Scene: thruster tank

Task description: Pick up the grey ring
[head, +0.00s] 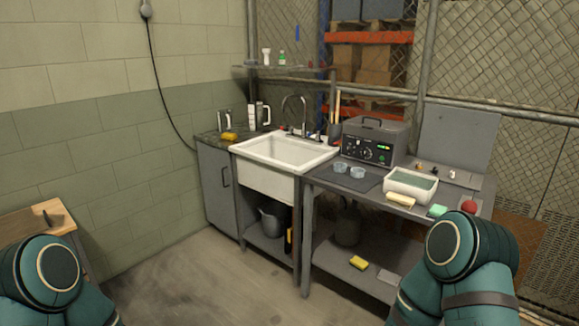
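I cannot make out a grey ring for certain. Two small round pale blue-grey items, a left one (340,167) and a right one (357,172), sit on a dark mat (344,180) on the metal bench; they look like cups or rings, too small to tell. Small items too small to identify lie at the bench's back right. My teal arm parts show at the lower left and lower right corners. Neither gripper is in view.
A wooden table (22,224) is at far left. The floor between is clear.

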